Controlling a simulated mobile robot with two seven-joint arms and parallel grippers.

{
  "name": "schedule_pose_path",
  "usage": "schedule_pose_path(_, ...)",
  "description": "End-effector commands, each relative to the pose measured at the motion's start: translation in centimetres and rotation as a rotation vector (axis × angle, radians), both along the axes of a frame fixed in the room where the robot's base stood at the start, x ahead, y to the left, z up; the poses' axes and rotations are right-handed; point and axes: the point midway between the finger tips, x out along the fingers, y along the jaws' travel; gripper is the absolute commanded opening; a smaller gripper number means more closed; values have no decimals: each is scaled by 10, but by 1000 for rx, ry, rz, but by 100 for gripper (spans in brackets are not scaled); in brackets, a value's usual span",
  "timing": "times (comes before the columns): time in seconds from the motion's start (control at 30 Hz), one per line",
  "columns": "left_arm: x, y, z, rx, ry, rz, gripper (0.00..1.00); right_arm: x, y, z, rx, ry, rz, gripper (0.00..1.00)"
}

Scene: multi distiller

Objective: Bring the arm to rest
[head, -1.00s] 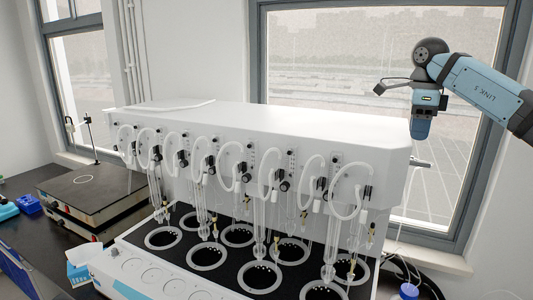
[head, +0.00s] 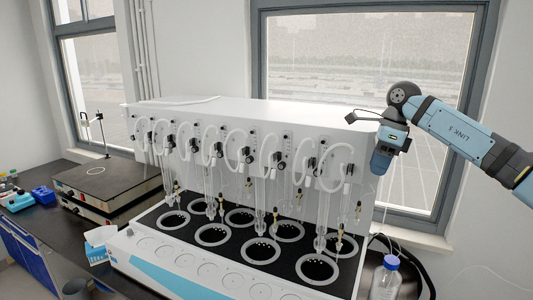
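The white multi distiller (head: 250,118) stands on the dark bench, with a row of glass tubes and white hoses along its front. Under the tubes is a black deck with several round heating wells (head: 262,252). My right arm, blue and black, comes in from the right. Its end with my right gripper (head: 381,164) points down by the distiller's right end, empty as far as I can see. The fingers are too small and dark to tell whether they are open. My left gripper is out of view.
A clear bottle with a blue cap (head: 391,263) stands at the distiller's right. A flat hotplate (head: 100,178) is at the left, with small blue items (head: 44,195) beside it. A blue and white box (head: 97,247) sits in front. Windows and wall stand behind.

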Motion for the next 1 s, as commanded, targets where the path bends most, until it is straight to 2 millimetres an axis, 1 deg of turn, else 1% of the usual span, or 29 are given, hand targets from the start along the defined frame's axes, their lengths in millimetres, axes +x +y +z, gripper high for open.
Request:
schedule_pose_path(0.03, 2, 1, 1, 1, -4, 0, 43, -3, 19, -23, 62, 21, 14, 30)
schedule_pose_path(0.07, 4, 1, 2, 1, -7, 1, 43, -6, 31, -35, 105, 31, 19, 30)
schedule_pose_path(0.1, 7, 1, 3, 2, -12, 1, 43, -10, 49, -51, 169, 46, 24, 30)
schedule_pose_path(0.17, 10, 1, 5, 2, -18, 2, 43, -19, 77, -76, 277, 79, 24, 30)
schedule_pose_path(0.2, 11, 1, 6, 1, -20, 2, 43, -26, 96, -93, 358, 107, 17, 30)
schedule_pose_path(0.3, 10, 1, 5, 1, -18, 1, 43, -49, 143, -128, 572, 189, -22, 30)
schedule_pose_path(0.4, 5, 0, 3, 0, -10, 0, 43, -72, 182, -153, 785, 286, -95, 30)
schedule_pose_path(0.53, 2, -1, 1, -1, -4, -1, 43, -101, 218, -176, 1048, 434, -237, 30)
schedule_pose_path(0.63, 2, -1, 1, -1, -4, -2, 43, -118, 233, -190, 1235, 561, -383, 30)
schedule_pose_path(0.7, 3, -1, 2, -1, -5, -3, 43, -128, 238, -200, 1356, 654, -502, 30)
schedule_pose_path(0.77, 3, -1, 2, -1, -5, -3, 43, -135, 239, -209, 1453, 738, -616, 30)
schedule_pose_path(0.87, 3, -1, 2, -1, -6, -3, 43, -146, 232, -228, 1596, 879, -825, 30)
schedule_pose_path(0.97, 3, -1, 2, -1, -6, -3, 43, -157, 219, -254, 1714, 1023, -1060, 30)
schedule_pose_path(1.0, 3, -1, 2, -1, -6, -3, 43, -162, 211, -265, 1754, 1080, -1160, 30)
